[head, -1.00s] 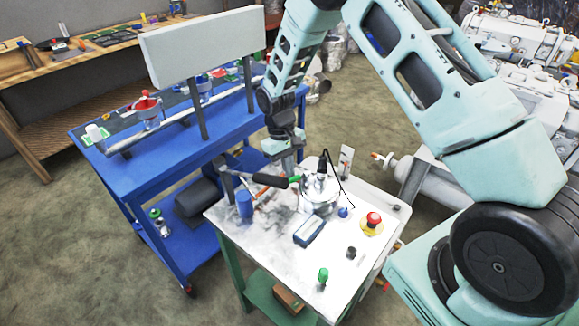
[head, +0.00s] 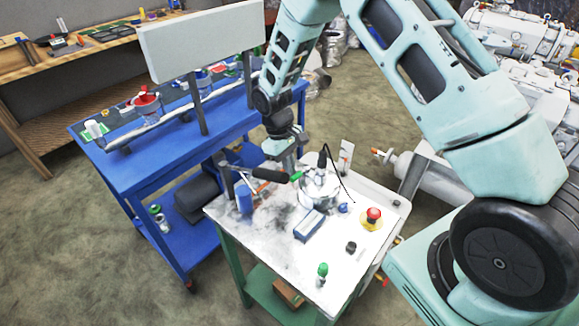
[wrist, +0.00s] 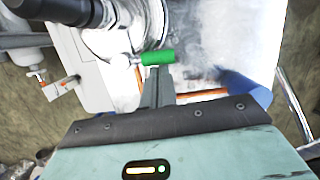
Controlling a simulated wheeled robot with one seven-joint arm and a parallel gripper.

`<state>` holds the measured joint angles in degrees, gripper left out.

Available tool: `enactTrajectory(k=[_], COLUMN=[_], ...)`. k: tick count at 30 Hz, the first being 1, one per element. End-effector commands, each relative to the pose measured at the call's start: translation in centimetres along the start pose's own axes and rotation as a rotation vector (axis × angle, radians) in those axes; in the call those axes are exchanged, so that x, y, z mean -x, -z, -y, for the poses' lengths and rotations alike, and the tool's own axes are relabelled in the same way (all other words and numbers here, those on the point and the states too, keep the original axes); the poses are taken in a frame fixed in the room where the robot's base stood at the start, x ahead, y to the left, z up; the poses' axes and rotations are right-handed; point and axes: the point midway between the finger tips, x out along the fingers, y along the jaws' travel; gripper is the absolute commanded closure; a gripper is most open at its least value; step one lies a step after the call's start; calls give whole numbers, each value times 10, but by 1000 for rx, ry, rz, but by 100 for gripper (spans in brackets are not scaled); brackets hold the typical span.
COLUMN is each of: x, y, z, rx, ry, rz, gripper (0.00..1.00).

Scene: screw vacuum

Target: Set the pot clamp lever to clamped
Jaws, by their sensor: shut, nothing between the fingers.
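The clamp lever's green handle (head: 296,177) is beside the silver pot (head: 319,194) on the white table. It also shows as a green cylinder in the wrist view (wrist: 157,57), close to the pot's rim (wrist: 125,40). My gripper (wrist: 160,76) is shut and empty, with its fingertips just beneath the green handle in that picture; I cannot tell whether they touch. In the head view my gripper (head: 286,160) hangs over the table at the pot's left, its fingertips hard to make out. Much of the lever and clamp is hidden.
A black-gripped bar (head: 270,175) and a blue cylinder (head: 244,198) stand left of the pot. A blue box (head: 308,226), a red emergency button (head: 373,214) and a green-topped piece (head: 322,269) are in front. The front left of the table is clear.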

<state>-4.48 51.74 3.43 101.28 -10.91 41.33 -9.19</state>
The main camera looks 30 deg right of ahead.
Motion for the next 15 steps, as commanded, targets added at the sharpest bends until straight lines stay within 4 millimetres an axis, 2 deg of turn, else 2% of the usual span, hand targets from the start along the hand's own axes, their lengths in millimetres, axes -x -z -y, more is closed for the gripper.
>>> enactTrajectory(k=[5, 8, 15], x=[4, 14, 64], y=[0, 1, 2], z=[0, -1, -1], rx=[-1, -1, -2], ry=[0, -1, -2], rz=[-1, -3, -7], gripper=[100, 100, 100])
